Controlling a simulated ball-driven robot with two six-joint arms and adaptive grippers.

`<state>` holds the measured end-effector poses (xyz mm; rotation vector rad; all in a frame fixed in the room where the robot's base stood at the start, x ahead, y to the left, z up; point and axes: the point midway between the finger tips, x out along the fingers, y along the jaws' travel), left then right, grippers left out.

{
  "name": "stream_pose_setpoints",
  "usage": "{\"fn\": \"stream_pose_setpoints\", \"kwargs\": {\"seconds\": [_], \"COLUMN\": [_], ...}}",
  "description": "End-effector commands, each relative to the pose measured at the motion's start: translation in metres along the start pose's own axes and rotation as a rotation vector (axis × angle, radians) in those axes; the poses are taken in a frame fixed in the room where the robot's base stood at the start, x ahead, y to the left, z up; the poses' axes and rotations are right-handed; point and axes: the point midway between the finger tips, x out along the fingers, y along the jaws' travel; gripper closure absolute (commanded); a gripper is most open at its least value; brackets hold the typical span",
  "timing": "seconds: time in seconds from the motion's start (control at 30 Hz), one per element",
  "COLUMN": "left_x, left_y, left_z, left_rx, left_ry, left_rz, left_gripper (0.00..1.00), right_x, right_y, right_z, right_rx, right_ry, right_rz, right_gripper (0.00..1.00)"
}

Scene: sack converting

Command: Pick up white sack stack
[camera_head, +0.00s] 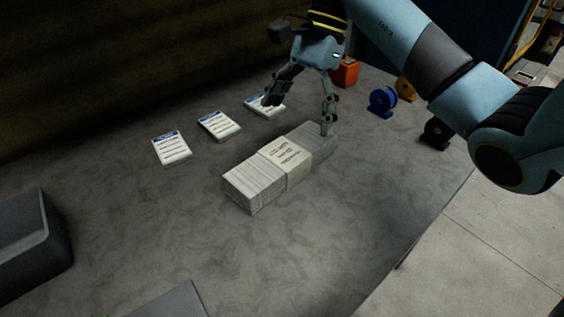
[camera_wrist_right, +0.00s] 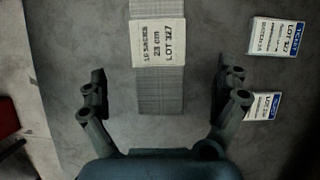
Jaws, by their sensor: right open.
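The white sack stack (camera_head: 252,187) lies on the grey table, a long block of layered sheets with a paper band (camera_head: 287,160) around its middle. In the right wrist view the stack (camera_wrist_right: 160,92) runs up the middle, and its band (camera_wrist_right: 158,43) reads "LOT 327" and "23 cm". My right gripper (camera_head: 300,118) is open above the far end of the stack. In the wrist view its fingers (camera_wrist_right: 162,85) stand apart on either side of the stack, with gaps to both sides. In the head view one finger overlaps the stack's far end; I cannot tell if they touch. My left gripper is not in view.
Three lot cards (camera_head: 171,148) lie in a row behind the stack. A blue tape roll (camera_head: 382,100), a yellow roll (camera_head: 405,88), a black roll (camera_head: 436,133) and an orange-red block (camera_head: 345,72) stand at the right. A dark bin (camera_head: 30,240) is at the left.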

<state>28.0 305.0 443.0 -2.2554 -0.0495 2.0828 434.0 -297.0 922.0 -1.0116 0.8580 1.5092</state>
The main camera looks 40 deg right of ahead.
Motion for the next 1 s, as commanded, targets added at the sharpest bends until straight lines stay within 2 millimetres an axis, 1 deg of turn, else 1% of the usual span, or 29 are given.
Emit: {"fn": "stream_pose_setpoints", "kwargs": {"seconds": [0.03,0.07,0.1,0.33,0.5,0.6,0.7,0.87,0.97,1.0], "left_x": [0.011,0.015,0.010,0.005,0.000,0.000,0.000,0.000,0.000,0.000], "left_y": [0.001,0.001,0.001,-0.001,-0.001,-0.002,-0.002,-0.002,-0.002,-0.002], "left_z": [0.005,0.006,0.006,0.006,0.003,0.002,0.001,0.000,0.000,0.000], "left_rx": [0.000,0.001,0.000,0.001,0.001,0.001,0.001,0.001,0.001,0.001], "left_ry": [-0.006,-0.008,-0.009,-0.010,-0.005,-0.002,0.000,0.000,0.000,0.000], "left_rz": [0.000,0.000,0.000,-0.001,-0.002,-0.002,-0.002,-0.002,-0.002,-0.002], "left_gripper": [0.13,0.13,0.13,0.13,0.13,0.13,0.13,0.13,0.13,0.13], "right_x": [0.015,0.021,0.025,0.050,0.078,0.089,0.093,0.093,0.093,0.093], "right_y": [0.000,0.000,0.001,0.002,0.003,0.003,0.003,0.003,0.003,0.003], "right_z": [-0.002,-0.002,0.000,0.002,0.003,0.002,0.002,0.002,0.002,0.002], "right_rx": [0.000,0.001,0.003,0.003,0.003,0.002,0.001,0.001,0.001,0.001], "right_ry": [-0.003,-0.004,-0.006,-0.005,-0.006,-0.005,-0.003,-0.003,-0.003,-0.003], "right_rz": [0.002,0.002,0.002,0.001,0.001,0.000,-0.001,-0.001,-0.001,-0.001], "right_gripper": [0.01,0.01,0.01,0.01,0.01,0.01,0.01,0.01,0.11,0.17]}}
